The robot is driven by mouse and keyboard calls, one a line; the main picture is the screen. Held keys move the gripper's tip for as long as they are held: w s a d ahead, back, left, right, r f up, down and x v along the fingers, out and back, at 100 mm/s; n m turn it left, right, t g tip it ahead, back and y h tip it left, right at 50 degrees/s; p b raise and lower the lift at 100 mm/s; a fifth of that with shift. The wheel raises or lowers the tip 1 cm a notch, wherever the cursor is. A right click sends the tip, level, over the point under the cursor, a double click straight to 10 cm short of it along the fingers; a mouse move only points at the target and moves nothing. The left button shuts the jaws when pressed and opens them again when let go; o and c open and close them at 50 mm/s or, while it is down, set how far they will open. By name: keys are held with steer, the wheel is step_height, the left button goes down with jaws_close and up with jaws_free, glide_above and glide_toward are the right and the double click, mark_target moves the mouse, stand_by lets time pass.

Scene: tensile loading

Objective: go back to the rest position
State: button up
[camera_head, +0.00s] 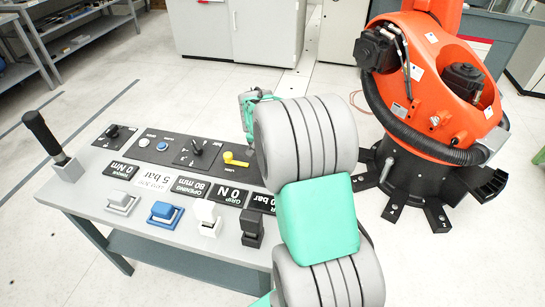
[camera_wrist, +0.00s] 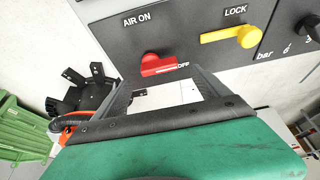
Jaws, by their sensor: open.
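My gripper (camera_wrist: 168,88) is open, with its two dark fingers apart and nothing seen between them but a pale surface beyond. In the wrist view the fingers point towards a dark control panel (camera_wrist: 200,55). A red knob (camera_wrist: 160,65) marked AIR ON and OFF is just beyond the fingertips; I cannot tell whether they touch it. A yellow lever (camera_wrist: 230,35) marked LOCK is to its right. In the head view my gripper (camera_head: 248,115) is over the right part of the control table (camera_head: 130,215), partly hidden by my grey and green arm, above the yellow lever (camera_head: 236,159).
The table carries a black joystick (camera_head: 45,135), several knobs, label plates and coloured blocks, including a blue one (camera_head: 164,215). A large orange robot (camera_head: 435,80) stands at the right on a black base. Shelves (camera_head: 75,30) and cabinets (camera_head: 235,30) stand behind. The floor between is clear.

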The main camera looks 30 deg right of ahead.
steer(key=shift+v, duration=1.2)
